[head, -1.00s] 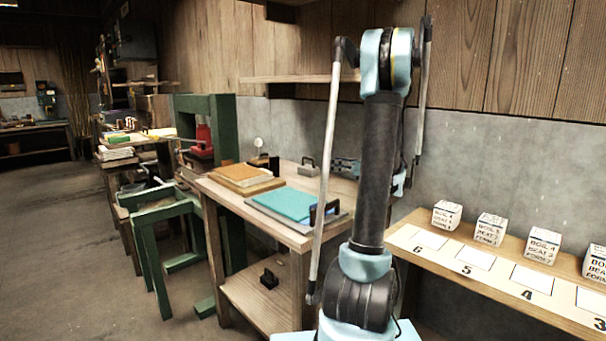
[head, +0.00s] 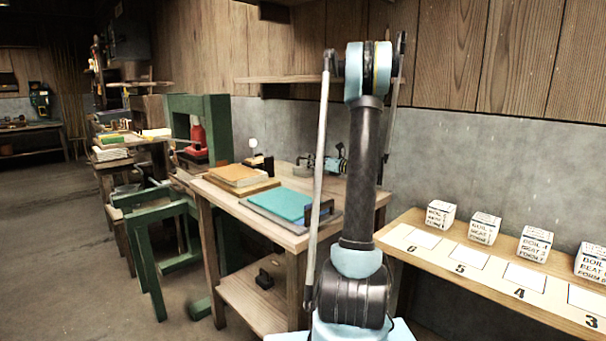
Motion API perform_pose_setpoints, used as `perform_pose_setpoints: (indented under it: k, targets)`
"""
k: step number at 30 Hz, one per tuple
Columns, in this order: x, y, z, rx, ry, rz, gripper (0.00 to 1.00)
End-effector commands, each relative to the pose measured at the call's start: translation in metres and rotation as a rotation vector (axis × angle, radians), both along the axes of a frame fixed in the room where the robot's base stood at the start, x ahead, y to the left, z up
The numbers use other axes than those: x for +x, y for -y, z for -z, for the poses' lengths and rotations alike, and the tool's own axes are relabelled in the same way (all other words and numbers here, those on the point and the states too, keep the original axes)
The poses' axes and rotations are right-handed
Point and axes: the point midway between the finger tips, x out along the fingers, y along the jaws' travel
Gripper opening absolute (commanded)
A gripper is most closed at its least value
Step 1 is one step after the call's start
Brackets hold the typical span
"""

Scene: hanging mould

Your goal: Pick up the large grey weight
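A grey block with a handle (head: 305,163), which looks like the large grey weight, is at the back of the wooden worktable (head: 225,199). It is small in the head view and partly hidden by my arm's pale rod. My gripper (head: 333,162) shows only in part, just to the right of the grey block, behind my arm. I cannot tell whether they touch, or whether the fingers are open or shut. A dark handled block (head: 322,214) is at the right edge of the teal board (head: 283,204). Another dark handled block (head: 265,279) is on the lower shelf.
An orange-brown stack (head: 238,175) lies on the worktable's left part. A green frame press (head: 216,130) and green stand (head: 150,240) are to the left. A shelf (head: 420,262) with numbered spots and several white lettered cubes is at right. Floor at left is clear.

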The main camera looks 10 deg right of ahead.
Motion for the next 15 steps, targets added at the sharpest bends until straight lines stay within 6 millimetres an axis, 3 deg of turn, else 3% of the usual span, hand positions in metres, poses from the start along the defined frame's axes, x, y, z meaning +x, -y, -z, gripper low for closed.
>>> perform_pose_setpoints:
  k: [8,15]
  targets:
    - [0.01,-0.01,0.001,0.0,0.0,-0.001,0.37]
    - [0.032,-0.032,0.005,0.0,0.0,-0.003,0.37]
